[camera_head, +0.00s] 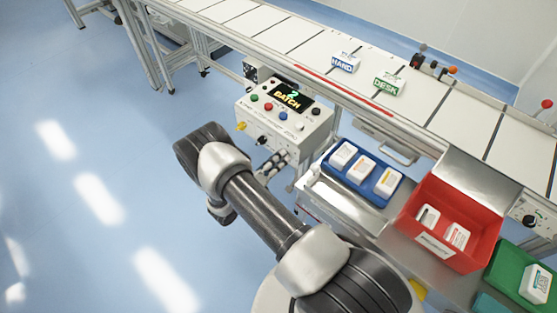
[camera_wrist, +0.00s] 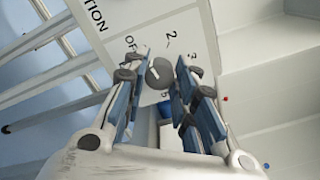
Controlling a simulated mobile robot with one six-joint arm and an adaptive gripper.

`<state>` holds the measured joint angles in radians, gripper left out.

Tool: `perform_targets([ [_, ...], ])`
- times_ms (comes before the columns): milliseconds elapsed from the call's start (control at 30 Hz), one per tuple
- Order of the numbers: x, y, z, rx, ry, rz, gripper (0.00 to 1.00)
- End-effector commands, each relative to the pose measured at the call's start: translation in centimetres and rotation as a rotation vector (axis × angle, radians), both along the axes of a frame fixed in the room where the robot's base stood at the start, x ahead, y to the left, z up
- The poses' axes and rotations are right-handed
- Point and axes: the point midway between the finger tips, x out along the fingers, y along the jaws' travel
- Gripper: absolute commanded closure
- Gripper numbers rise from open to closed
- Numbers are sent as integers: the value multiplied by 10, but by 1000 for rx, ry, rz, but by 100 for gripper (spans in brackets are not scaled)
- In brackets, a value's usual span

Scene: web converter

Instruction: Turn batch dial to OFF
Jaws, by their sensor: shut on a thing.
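The control box (camera_head: 285,122) stands beside the conveyor, and its screen (camera_head: 280,95) reads "2" and "BATCH". In the wrist view the batch dial (camera_wrist: 160,73), a dark grey round knob, sits on a white panel marked "OF", "2" and "3"; the rest of the "OF" label is hidden behind a finger. My gripper (camera_wrist: 160,75) is shut on the dial, with one blue-padded finger on each side of it. In the head view my gripper (camera_head: 272,165) is at the lower front of the box; I cannot make out the dial there.
A blue tray (camera_head: 378,199) with white packs and a red bin (camera_head: 470,215) stand to the right. The conveyor (camera_head: 440,85) runs behind, carrying HAND and DESK packs. Open floor lies left.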

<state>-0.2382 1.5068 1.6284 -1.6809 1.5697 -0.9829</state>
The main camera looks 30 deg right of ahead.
Motion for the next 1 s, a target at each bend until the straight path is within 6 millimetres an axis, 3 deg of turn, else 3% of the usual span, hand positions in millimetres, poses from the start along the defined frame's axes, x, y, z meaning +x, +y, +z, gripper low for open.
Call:
perform_targets([
  [167, -1, 0, 0, 0, 1, -1, 98],
  [200, -1, 0, 0, 0, 1, -1, 73],
  [500, 0, 0, 0, 0, -1, 0, 54],
  [833, -1, 2, 0, 0, -1, 1, 54],
  [1000, -7, 23, 0, 0, -2, 6, 54],
])
